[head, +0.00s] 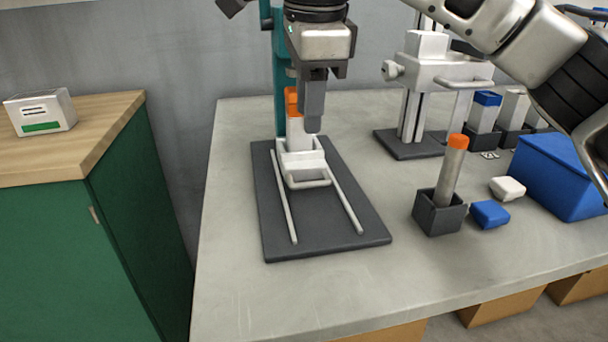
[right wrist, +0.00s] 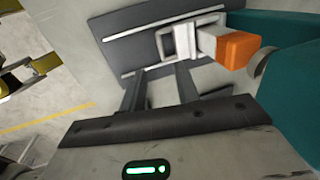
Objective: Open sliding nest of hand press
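The hand press has a teal column (head: 267,20) and a dark base plate (head: 325,225) with two pale rails. Its white sliding nest (head: 303,160) sits at the rear end of the rails, with a loop handle (head: 308,184) facing the front. A pale piece with an orange top (head: 291,100) stands upright at the nest, partly hidden by my gripper. My right gripper (head: 313,125) hangs above the nest, pointing down. In the right wrist view its fingers (right wrist: 160,75) are apart and empty, near the handle (right wrist: 166,44) but not visibly around it. My left gripper is not in view.
A dark holder (head: 438,215) with an orange-topped piece stands right of the press. Blue (head: 490,213) and white (head: 507,188) caps lie beside it, before a blue bin (head: 565,175). A second white device (head: 430,70) stands behind. The table front is clear.

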